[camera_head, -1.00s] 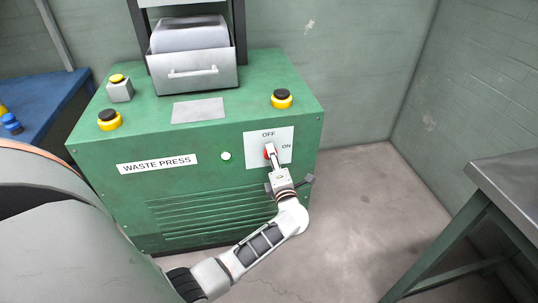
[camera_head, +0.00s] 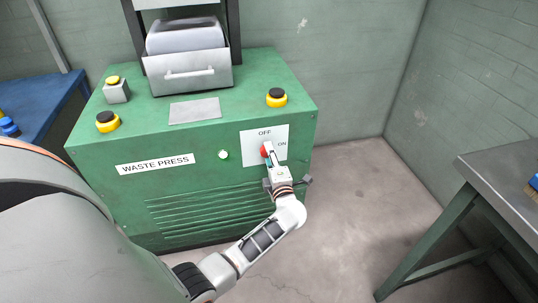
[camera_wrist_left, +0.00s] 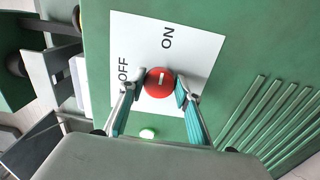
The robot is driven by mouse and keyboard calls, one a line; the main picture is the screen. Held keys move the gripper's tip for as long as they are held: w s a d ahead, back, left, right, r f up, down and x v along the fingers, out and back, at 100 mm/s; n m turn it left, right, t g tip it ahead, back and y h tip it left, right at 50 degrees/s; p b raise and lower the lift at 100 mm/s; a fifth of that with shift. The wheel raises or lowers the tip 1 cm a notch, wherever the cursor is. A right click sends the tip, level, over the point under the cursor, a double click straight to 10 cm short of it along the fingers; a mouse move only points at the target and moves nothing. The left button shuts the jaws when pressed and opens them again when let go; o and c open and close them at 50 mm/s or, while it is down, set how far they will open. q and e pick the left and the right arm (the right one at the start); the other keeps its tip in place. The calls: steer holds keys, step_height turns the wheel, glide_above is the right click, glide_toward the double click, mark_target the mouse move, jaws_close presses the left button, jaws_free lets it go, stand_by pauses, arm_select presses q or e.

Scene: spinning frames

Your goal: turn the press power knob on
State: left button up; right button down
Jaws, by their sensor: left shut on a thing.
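The press power knob is a round red knob (camera_head: 265,151) on a white plate (camera_head: 251,153) on the front of the green waste press (camera_head: 140,200). The plate reads OFF above the knob and ON to its right. My left gripper (camera_head: 270,154) is at the knob, its fingers partly covering it. In the left wrist view, the teal-padded fingers (camera_wrist_left: 156,92) stand on either side of the knob (camera_wrist_left: 160,88), shut on it. A short white mark on the knob runs roughly along the direction of the ON label. My right gripper is not in view.
A small pale round light (camera_head: 223,154) sits left of the plate. Yellow-and-black buttons (camera_head: 276,98) stand on the press top. A metal table (camera_head: 500,185) is at the right, a blue bench (camera_head: 45,110) at the left. The floor right of the press is clear.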

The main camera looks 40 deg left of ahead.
arm_select(q)
steer(key=o, duration=1.1)
steer(key=v, duration=1.2)
steer(key=shift+s, duration=0.1)
